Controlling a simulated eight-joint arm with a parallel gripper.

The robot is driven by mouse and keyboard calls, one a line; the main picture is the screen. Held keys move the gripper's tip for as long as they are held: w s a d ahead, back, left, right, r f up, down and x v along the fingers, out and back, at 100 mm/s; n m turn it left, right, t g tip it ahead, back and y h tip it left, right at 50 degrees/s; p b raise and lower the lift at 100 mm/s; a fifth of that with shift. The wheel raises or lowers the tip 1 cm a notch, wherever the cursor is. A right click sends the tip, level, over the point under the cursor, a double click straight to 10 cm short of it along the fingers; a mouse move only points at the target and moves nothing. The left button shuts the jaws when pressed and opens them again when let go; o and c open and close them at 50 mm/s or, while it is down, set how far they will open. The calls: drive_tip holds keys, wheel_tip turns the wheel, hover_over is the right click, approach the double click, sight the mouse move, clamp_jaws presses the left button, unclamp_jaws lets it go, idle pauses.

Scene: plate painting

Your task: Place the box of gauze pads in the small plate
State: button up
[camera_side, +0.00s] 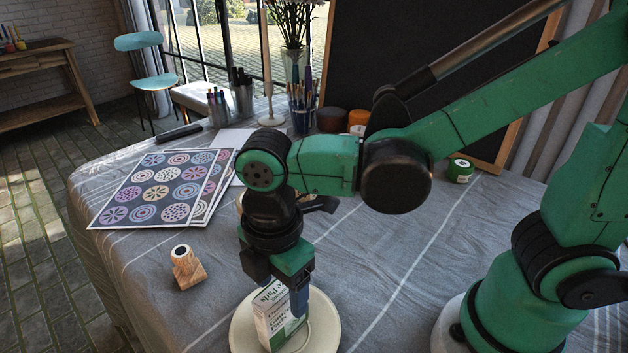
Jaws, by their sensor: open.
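The box of gauze pads (275,322), white and green with printed lettering, stands upright on the pale round plate (326,325) at the bottom centre. My gripper (275,290) points down at the top of the box, with its fingers on either side of it. The fingers are open; whether one touches the box cannot be told. The fingers hide part of the box's top and side. The plate's lower edge is cut off by the frame.
A wooden stamp-like block (187,268) stands left of the plate. Patterned sheets (165,187) lie at the back left. Pen cups (243,98), a vase (293,70) and a green jar (460,170) stand farther back.

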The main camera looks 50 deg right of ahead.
wheel_tip(320, 180, up, 9)
drive_tip(key=shift+r, duration=0.2)
drive_tip(key=w+d+f+m+t, duration=0.1)
drive_tip(key=d+f+m+t, duration=0.1)
drive_tip(key=d+m, duration=0.5)
drive_tip(key=w+d+f+m+t, duration=0.2)
drive_tip(key=d+m+t, duration=0.3)
drive_tip(key=m, duration=0.6)
drive_tip(key=d, duration=0.2)
drive_tip(key=shift+w+d+f, duration=0.2)
drive_tip(key=shift+d, duration=0.2)
